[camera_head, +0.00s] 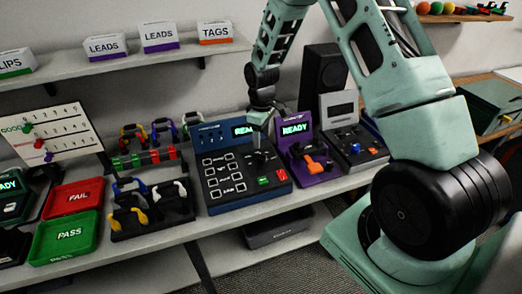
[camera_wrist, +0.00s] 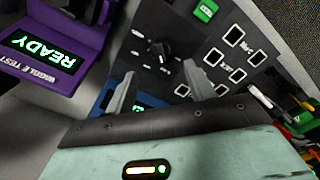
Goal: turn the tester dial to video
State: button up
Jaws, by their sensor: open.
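The tester (camera_head: 228,199) is a dark blue box on the bench with a lit display, partly hidden by my arm, and a panel of white-framed squares. Its dial (camera_head: 262,157) is a black knob at the right of the panel. In the wrist view the dial (camera_wrist: 160,50) sits among small white marks too small to read, so its setting is unclear. My gripper (camera_head: 261,130) is above the dial. In the wrist view my gripper (camera_wrist: 158,87) is open, its two grey fingers apart with nothing between them. The dial appears just beyond the fingertips, not held.
A purple tester (camera_head: 310,163) with an orange lever stands close on the right. A cable rack (camera_head: 152,214) stands on the left, beside green (camera_head: 66,238) and red (camera_head: 72,197) trays. Green (camera_head: 264,181) and red (camera_head: 282,175) buttons sit near the dial.

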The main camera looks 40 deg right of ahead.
aim_at(262, 157)
notch_tip(262, 157, down, 8)
jog(key=shift+f+p, duration=0.2)
jog(key=shift+p, duration=0.85)
jog(key=c, duration=1)
